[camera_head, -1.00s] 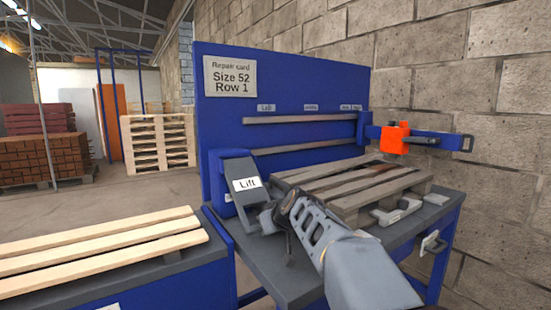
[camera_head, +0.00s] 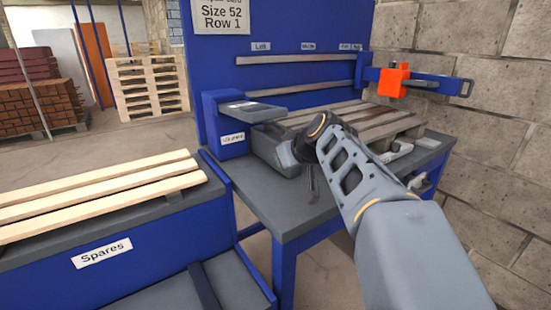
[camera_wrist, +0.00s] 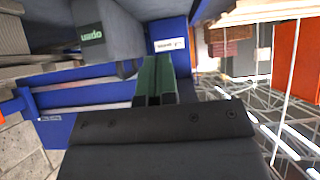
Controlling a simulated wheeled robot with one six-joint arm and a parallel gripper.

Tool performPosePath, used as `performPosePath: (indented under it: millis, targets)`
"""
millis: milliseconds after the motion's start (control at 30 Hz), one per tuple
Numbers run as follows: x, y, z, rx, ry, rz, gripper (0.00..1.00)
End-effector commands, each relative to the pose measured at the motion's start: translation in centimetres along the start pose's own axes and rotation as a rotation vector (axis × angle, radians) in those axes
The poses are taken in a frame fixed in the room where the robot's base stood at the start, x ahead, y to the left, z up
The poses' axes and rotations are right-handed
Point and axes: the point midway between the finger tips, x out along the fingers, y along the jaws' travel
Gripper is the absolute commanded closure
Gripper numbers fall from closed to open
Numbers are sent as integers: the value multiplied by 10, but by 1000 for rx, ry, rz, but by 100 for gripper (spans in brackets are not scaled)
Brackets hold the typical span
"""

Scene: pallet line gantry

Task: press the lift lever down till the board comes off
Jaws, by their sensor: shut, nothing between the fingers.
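The lift lever (camera_head: 270,111) is a flat grey plate reaching right from a blue housing (camera_head: 210,120) at the bench's left side. It lies near level. My gripper (camera_head: 272,150) is low beside and below the plate in the head view, with its fingers hidden there. In the wrist view its green fingertips (camera_wrist: 158,78) are together and empty, close to the blue housing with a white label (camera_wrist: 170,45). I cannot tell whether they touch the lever. The slatted pallet (camera_head: 350,122) lies behind my gripper; its boards appear to lie in place, and I cannot tell whether one is loose.
An orange block (camera_head: 394,80) sits on a blue arm at the right. Light boards (camera_head: 100,195) lie on the spares stand at the left. A blue panel (camera_head: 290,30) and brick wall close off the back.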

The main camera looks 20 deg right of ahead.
Motion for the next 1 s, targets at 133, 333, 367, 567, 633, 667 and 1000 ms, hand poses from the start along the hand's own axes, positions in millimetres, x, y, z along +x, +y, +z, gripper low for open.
performPosePath:
  millis: [133,333,367,567,633,667,1000]
  targets:
    - [-16,1,2,0,2,2,100]
    - [-23,1,5,1,1,3,100]
    - [-24,1,5,1,1,3,100]
    - [-24,1,5,1,1,3,100]
    - [-24,2,5,1,1,3,100]
    - [-24,2,5,1,1,3,100]
    - [-35,2,-9,1,2,4,100]
